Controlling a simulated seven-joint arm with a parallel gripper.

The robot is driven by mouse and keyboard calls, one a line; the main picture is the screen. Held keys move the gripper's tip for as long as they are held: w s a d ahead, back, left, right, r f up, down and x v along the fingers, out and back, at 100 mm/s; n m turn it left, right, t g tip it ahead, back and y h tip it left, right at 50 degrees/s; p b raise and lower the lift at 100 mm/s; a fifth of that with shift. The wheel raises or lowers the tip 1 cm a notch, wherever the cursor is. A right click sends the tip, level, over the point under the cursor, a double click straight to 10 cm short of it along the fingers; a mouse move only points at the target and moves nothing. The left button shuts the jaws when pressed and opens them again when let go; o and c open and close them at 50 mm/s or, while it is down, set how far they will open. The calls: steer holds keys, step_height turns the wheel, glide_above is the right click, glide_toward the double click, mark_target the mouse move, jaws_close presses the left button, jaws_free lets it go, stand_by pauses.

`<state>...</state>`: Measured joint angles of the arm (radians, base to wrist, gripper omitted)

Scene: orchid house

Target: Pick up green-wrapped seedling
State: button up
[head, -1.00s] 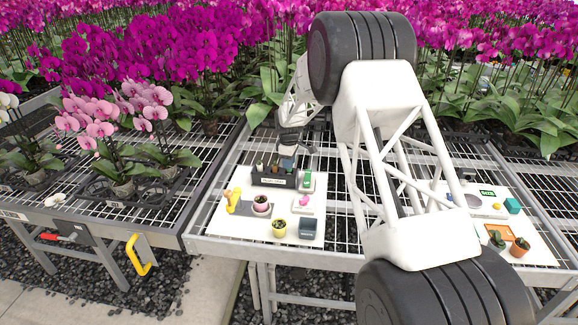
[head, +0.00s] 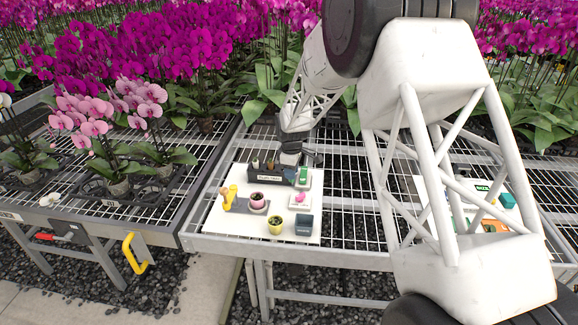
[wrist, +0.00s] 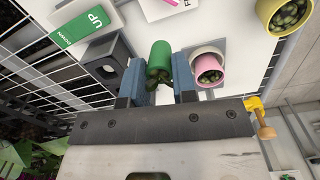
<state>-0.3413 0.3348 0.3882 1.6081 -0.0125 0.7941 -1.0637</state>
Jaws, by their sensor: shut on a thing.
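The green-wrapped seedling (wrist: 160,58) shows in the wrist view as a short green cylinder with dark leaves at its near end. My gripper (wrist: 161,80) has a blue finger on each side of it and is shut on it. In the head view my gripper (head: 290,168) is over the right part of the dark tray (head: 264,177); the seedling cannot be made out there. In the wrist view a dark compartment with a square opening (wrist: 103,62) lies just left of the left finger. How far the seedling is raised cannot be told.
A pink pot (wrist: 208,70) stands close right of my fingers, and a yellow pot (wrist: 287,14) lies farther right. A green UP/DOWN piece (wrist: 85,28) is at upper left. A blue-grey box (head: 303,225) stands at the white board's front edge. Open mesh bench (head: 345,215) lies right of the board.

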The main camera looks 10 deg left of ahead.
steer(key=shift+s+d+r, duration=0.1)
steer(key=shift+s+d, duration=0.2)
steer(key=shift+s, duration=0.6)
steer(key=shift+s+d+r, duration=0.1)
steer(key=shift+s+d, duration=0.2)
steer(key=shift+s, duration=0.55)
steer(key=s+a+r+n, duration=0.1)
steer(key=a+n, duration=0.5)
steer(key=a, duration=0.7)
steer(key=shift+s+r, duration=0.25)
steer(key=shift+s, duration=0.35)
steer(key=shift+a+f, duration=0.1)
steer(key=shift+f, duration=2.3)
steer(key=shift+f, duration=0.95)
stand_by(1.0)
